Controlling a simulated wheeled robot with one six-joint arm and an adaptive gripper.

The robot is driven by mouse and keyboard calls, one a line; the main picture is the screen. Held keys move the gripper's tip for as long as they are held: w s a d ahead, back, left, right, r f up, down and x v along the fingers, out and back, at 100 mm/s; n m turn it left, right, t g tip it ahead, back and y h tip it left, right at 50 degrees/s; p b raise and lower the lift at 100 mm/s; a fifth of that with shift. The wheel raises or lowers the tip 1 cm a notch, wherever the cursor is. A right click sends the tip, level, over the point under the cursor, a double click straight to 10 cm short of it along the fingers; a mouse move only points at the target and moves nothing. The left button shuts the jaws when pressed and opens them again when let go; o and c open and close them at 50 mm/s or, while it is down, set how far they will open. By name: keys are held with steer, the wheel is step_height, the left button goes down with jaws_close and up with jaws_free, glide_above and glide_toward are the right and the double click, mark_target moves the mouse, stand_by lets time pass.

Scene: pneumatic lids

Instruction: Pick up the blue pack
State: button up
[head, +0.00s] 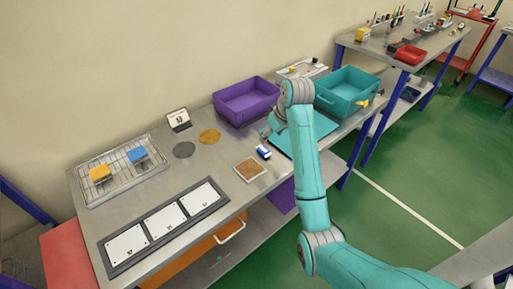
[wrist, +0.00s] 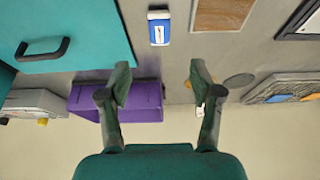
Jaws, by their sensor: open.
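The blue pack (head: 263,152), a small blue and white block, lies on the grey bench beside the teal panel. It also shows near the top of the wrist view (wrist: 159,28), between the panel and the brown square. My gripper (wrist: 160,80) is open and empty, its two fingers spread apart. The pack lies beyond the fingertips, untouched, roughly in line with the gap between them. In the head view my arm partly hides the gripper.
The teal panel (wrist: 70,35) has a black handle. A brown square (head: 250,169) lies near the pack. A purple bin (head: 246,119) and a teal bin (head: 336,108) stand at the back. A wire tray (head: 104,187) holds orange and blue blocks.

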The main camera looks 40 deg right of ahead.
mark_target(264, 149)
steer(key=x, duration=1)
steer(key=shift+f, duration=0.35)
steer(key=shift+s, duration=0.1)
steer(key=c, duration=1)
